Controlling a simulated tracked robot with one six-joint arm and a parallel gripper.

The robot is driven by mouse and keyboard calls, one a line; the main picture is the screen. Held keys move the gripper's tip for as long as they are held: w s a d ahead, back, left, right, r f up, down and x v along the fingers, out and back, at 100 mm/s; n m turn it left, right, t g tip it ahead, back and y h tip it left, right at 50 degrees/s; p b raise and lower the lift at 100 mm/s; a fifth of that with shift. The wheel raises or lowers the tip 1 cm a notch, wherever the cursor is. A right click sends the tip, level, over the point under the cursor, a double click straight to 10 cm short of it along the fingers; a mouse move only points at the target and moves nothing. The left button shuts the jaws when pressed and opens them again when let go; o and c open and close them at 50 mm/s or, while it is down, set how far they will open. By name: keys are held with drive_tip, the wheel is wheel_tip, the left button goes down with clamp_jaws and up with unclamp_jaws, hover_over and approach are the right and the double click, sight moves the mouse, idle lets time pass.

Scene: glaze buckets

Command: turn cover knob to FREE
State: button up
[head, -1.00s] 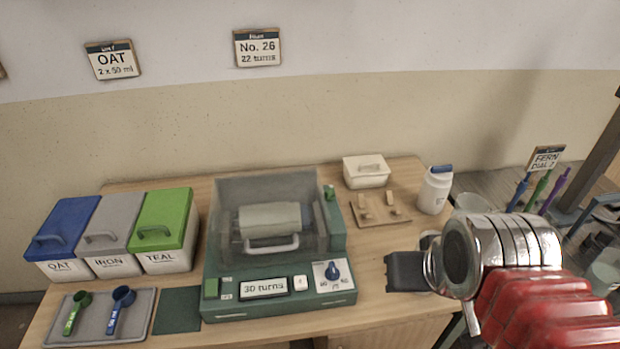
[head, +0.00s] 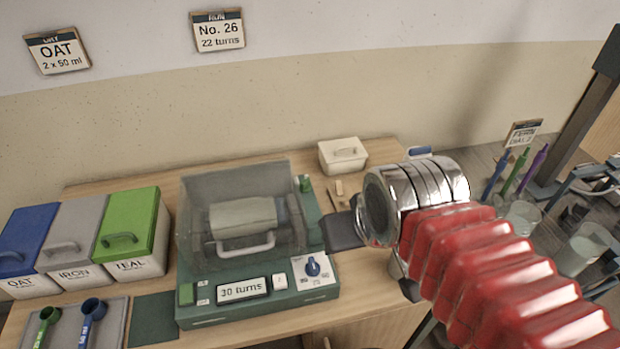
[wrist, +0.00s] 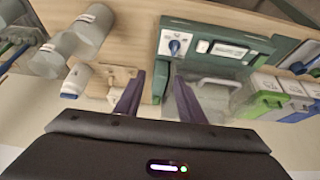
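The green machine (head: 260,308) stands on the table under a clear cover (head: 235,180), with a pale drum inside. Which part is the cover knob I cannot tell for sure. A green block (head: 186,293) sits at the front left of the panel, beside two small labels too small to read. Another green piece (head: 305,184) sits at the back right by the cover. A blue dial knob (head: 313,266) is on the right of the panel; it also shows in the wrist view (wrist: 175,46). My gripper (head: 342,231) is right of the machine, open and empty in the wrist view (wrist: 160,98).
The display (head: 243,288) reads 30 turns. Blue, grey and green lidded bins (head: 130,235) stand left. A tray (head: 110,325) with scoops is front left. A white lidded box (head: 343,156) is behind my gripper.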

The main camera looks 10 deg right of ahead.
drive_tip(key=shift+o, duration=0.9)
drive_tip(key=shift+w+m, duration=0.25)
drive_tip(key=shift+m, duration=0.15)
drive_tip(key=m+y, duration=0.6)
drive_tip(key=m, duration=2)
approach(307, 181)
drive_tip(key=s+f+v, duration=0.1)
drive_tip(key=v, duration=0.4)
drive_tip(key=shift+w+d+r+t, duration=0.1)
drive_tip(key=shift+d+r+t, duration=0.15)
drive_tip(key=shift+t, duration=0.15)
drive_tip(key=shift+a+f, duration=0.1)
drive_tip(key=shift+a, duration=0.05)
drive_tip(key=x, duration=1.3)
drive_tip(key=shift+w+a+f, duration=0.1)
drive_tip(key=shift+w+a, duration=0.05)
drive_tip(key=shift+a, duration=0.15)
drive_tip(key=shift+c, duration=0.3)
